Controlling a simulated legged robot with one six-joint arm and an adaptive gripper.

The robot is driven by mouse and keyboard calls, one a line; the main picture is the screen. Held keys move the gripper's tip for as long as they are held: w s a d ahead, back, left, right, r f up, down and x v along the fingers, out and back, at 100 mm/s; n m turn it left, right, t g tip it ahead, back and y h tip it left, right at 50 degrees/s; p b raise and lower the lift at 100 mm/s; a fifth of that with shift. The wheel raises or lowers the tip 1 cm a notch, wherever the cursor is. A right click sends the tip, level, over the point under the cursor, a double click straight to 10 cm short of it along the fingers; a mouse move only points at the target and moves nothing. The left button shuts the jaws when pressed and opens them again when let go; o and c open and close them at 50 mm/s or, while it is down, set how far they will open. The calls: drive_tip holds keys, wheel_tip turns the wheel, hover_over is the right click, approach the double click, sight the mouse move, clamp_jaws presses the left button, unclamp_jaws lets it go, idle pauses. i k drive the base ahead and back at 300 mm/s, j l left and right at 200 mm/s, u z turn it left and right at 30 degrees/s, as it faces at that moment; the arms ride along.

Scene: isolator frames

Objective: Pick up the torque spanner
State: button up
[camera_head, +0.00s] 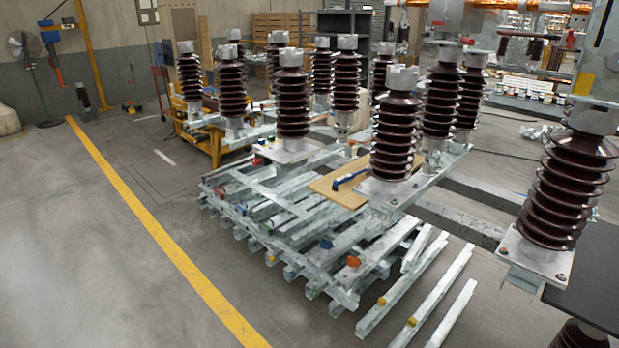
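A small, long blue and dark tool (349,179) lies on a tan board (328,189) in the middle of the head view. It looks like the torque spanner, but it is too small to make out in detail. The board rests on the stacked grey metal beams, just left of a brown ribbed insulator (394,140). My gripper is not in view.
Several more insulators stand on the beams (270,215) behind and around the board; another insulator (568,185) stands at the right. Loose metal bars (425,300) lie on the floor in front. Open floor (90,250) with a yellow line (170,243) is at the left.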

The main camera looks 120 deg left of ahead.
sight(346, 178)
drive_tip(key=u, duration=3.6)
drive_tip(key=i+j, duration=0.1)
drive_tip(key=i, duration=0.35)
drive_tip(key=i+j+z, duration=0.1)
drive_tip(key=i, duration=0.4)
drive_tip(key=i+j, duration=0.15)
drive_tip(key=i, duration=0.3)
drive_tip(key=i+j+z, duration=0.1)
drive_tip(key=i, duration=0.35)
drive_tip(key=i+j, duration=0.25)
drive_tip(key=j, duration=0.15)
drive_tip(key=i+j+z, duration=0.15)
drive_tip(key=i+j, duration=0.35)
drive_tip(key=j, duration=0.25)
drive_tip(key=i+z, duration=0.05)
